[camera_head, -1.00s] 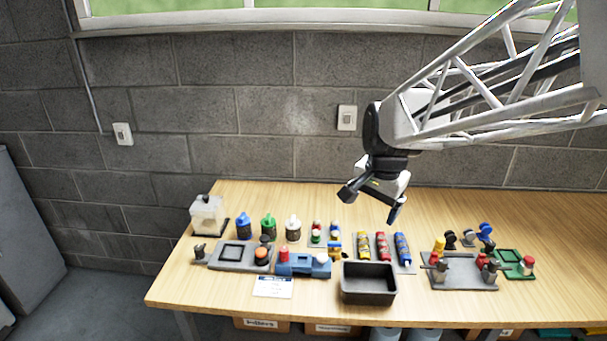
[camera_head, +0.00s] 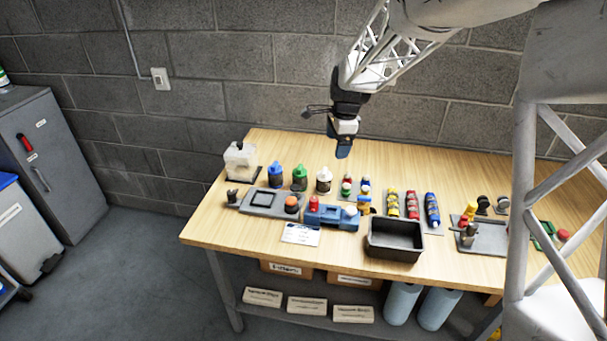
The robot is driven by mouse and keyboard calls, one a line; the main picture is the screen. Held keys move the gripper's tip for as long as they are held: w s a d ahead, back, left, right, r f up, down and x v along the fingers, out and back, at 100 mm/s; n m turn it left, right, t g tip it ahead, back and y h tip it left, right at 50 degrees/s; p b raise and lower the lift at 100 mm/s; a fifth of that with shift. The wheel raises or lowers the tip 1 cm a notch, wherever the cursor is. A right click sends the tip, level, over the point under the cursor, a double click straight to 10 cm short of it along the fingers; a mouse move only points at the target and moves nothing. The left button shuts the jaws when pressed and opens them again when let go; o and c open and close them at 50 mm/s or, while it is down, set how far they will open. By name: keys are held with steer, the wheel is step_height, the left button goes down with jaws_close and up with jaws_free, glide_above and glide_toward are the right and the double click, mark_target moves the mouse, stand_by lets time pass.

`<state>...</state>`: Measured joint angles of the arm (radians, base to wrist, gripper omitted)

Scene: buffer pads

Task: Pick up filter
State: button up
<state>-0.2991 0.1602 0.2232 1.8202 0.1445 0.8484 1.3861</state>
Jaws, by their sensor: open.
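My gripper (camera_head: 342,148) hangs open and empty above the back of the wooden workbench (camera_head: 215,222), before the block wall. It is well above the bottles and pads and touches nothing. I cannot tell for sure which thing is the filter. A cardboard box (camera_head: 288,268) on the shelf under the bench has a small label that may read "Filters", but the print is too small to be certain; its contents are hidden. A grey plate with a dark square frame (camera_head: 262,201) lies at the bench's left side.
A clear container (camera_head: 240,160) and blue, green and white bottles (camera_head: 299,178) stand at the back left. A blue block device (camera_head: 330,215), a black open tray (camera_head: 394,240) and coloured cylinders (camera_head: 411,205) fill the middle. My arm's lattice hides part of the right side.

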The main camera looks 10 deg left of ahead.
mark_target(300, 167)
steer(key=w+a+f+m, duration=0.1)
steer(key=w+a+f, duration=0.2)
steer(key=a+f, duration=0.1)
steer(key=w+a+f+m, duration=0.1)
steer(key=w+a+f, duration=0.1)
steer(key=a+f, duration=0.2)
steer(key=w+a+f+m, duration=0.2)
steer(key=w+a+f, duration=0.1)
steer(key=a+f, duration=0.1)
steer(key=shift+w+a+f+g, duration=0.1)
steer(key=shift+w+f+g, duration=0.1)
steer(key=shift+w+g, duration=0.15)
steer(key=shift+a+f, duration=0.2)
steer(key=shift+f, duration=1.1)
steer(key=shift+a+f, duration=0.15)
steer(key=shift+f, duration=1.15)
steer(key=shift+a+f, duration=0.15)
steer(key=shift+f, duration=1.1)
steer(key=c, duration=1)
steer(key=shift+r, duration=0.1)
